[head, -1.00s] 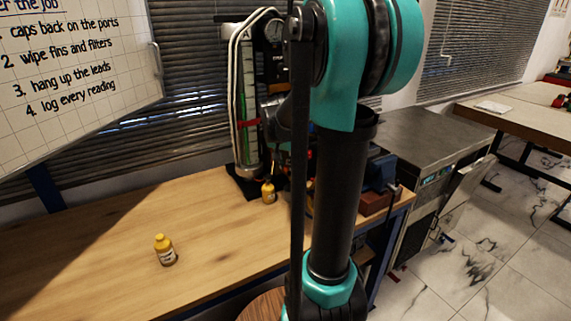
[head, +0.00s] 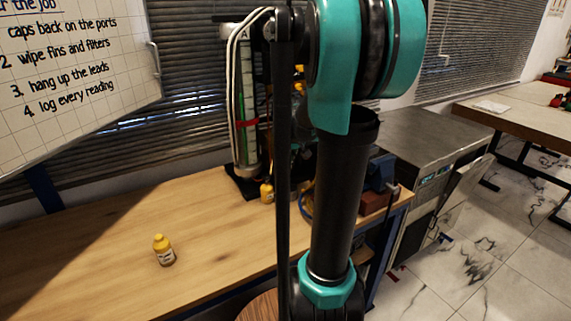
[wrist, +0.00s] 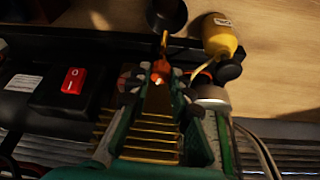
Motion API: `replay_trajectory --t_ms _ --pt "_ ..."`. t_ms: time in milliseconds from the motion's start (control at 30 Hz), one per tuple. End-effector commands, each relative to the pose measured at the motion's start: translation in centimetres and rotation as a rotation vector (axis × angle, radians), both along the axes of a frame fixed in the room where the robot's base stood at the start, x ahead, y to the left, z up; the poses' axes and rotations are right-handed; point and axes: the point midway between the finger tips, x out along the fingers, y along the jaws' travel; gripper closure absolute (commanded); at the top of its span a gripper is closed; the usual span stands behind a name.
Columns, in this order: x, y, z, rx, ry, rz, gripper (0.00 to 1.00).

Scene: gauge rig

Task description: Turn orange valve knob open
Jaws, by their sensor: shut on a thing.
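The orange valve knob (wrist: 161,68) shows in the wrist view between the tips of my gripper (wrist: 160,82). My gripper is shut on it, with a dark fingertip on either side. The knob's exact turn angle is hard to tell. In the head view my own arm hides the knob and most of the gauge rig; the rig's green column (head: 247,100) with a red band stands left of the arm.
A red rocker switch (wrist: 73,80) sits on a black box left of my gripper. A yellow bottle (wrist: 218,38) stands close to the knob. Another yellow bottle (head: 164,250) stands on the wooden bench (head: 90,270), whose left part is mostly clear.

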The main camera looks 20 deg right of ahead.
Motion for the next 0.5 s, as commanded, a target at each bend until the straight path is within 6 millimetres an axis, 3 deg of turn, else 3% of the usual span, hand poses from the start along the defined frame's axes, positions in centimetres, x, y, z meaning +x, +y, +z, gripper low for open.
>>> replay_trajectory --t_ms 500 --pt "0.01 -0.02 0.0 0.0 0.001 0.042 1.0"
